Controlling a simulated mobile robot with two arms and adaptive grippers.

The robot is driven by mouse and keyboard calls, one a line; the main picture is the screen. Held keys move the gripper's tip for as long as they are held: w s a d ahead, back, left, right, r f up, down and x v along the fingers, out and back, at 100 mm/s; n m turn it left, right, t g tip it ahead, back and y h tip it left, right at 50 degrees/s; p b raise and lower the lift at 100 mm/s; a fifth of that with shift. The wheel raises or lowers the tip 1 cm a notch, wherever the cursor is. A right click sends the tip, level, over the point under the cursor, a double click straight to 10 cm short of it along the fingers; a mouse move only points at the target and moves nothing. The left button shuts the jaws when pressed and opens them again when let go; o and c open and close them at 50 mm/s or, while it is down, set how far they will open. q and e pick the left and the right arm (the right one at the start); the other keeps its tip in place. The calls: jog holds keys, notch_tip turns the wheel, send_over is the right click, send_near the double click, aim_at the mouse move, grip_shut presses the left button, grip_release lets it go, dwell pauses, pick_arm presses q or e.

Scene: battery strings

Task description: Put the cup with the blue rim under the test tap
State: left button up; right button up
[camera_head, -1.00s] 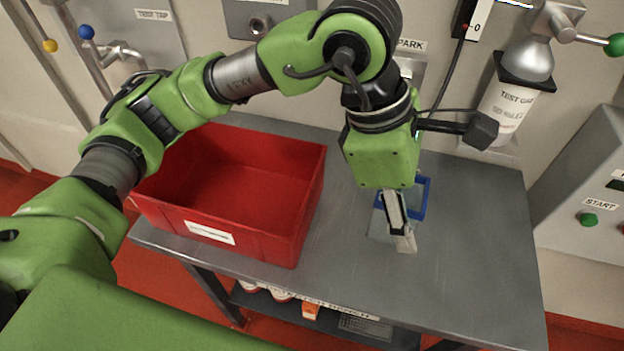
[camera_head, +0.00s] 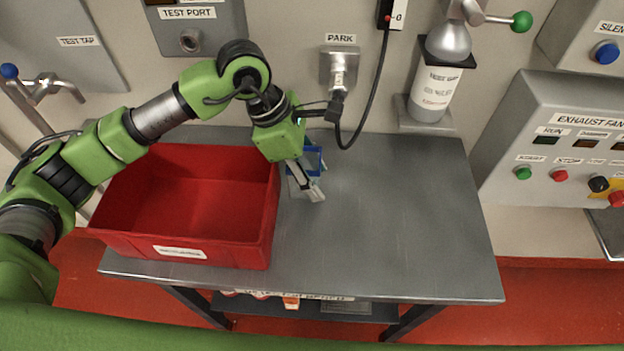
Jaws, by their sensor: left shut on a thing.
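The cup with the blue rim (camera_head: 315,159) is on or just above the grey table, right of the red bin; I cannot tell if it touches the surface. My left gripper (camera_head: 313,190) reaches down at it and is shut on it, hiding part of its near side. The test tap (camera_head: 50,88), a metal spout with a blue-ended handle, is on the wall at the far left, by a plate marked TEST TAP. My right gripper is not in view.
The red bin (camera_head: 268,225) takes up the left of the table and looks empty. The table's right side (camera_head: 410,220) is clear. A black cable (camera_head: 371,105) hangs by the PARK socket (camera_head: 339,68). A labelled TEST GAS cylinder (camera_head: 435,88) stands at the back right.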

pick_arm(q)
jog(key=shift+w+a+f, duration=0.15)
jog(key=shift+a+f, duration=0.05)
jog(key=shift+f, duration=0.1)
notch_tip(320, 180, down, 3)
jog(key=shift+w+a+f+p, duration=0.1)
jog(key=shift+w+p, duration=0.05)
jog(key=shift+p, duration=0.85)
jog(key=shift+f, duration=0.1)
jog(key=shift+f+b, duration=0.15)
jog(key=shift+b, duration=0.2)
jog(key=o, duration=1)
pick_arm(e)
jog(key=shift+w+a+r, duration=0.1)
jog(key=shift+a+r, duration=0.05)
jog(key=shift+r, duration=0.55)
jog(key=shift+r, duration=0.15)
